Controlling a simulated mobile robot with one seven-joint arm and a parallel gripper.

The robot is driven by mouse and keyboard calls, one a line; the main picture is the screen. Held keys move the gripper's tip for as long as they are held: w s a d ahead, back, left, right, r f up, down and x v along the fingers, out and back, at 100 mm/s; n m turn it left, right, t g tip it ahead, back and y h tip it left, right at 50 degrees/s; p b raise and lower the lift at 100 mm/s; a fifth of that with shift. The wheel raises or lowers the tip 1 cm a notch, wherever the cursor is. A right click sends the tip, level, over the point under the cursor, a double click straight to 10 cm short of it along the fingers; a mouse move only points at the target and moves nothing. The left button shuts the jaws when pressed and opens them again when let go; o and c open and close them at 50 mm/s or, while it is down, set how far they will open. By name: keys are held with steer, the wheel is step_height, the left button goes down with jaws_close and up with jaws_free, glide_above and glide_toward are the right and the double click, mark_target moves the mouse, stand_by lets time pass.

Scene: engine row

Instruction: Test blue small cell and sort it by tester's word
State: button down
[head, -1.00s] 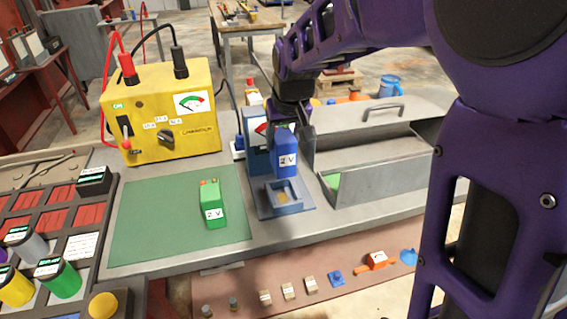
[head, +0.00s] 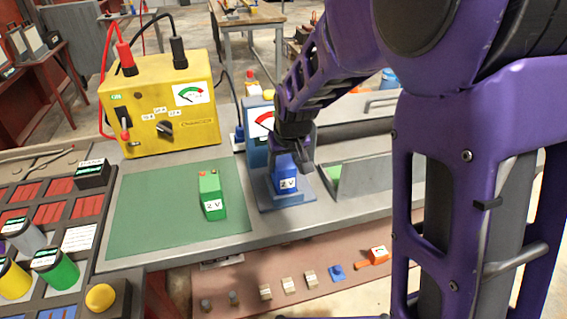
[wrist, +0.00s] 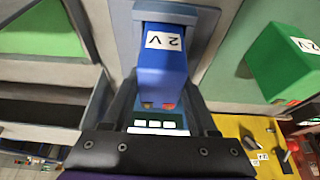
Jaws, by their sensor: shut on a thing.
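The blue small cell (head: 286,184), labelled 2 V, stands upright at the socket of the blue tester (head: 254,150). My gripper (head: 290,164) is shut on its upper part from above. In the wrist view the cell (wrist: 163,62) sits between my two fingers, with its terminals towards the camera. How deep it sits in the socket I cannot tell. The tester's dial (head: 263,121) is partly hidden by my arm; a red sector shows, but no reading is clear. A grey metal bin (head: 375,185) with a green patch inside stands right of the tester.
A compartment tray (head: 50,215) with coloured cylinders is at left. Small parts line a lower shelf (head: 230,280) in front.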

steer(key=shift+w, duration=0.1)
steer(key=shift+f, duration=0.1)
steer(key=shift+c, duration=0.9)
jaws_free()
steer(key=shift+r, duration=0.5)
steer(key=p+v, duration=0.1)
steer(key=v, duration=1)
steer(key=shift+s+p, duration=0.35)
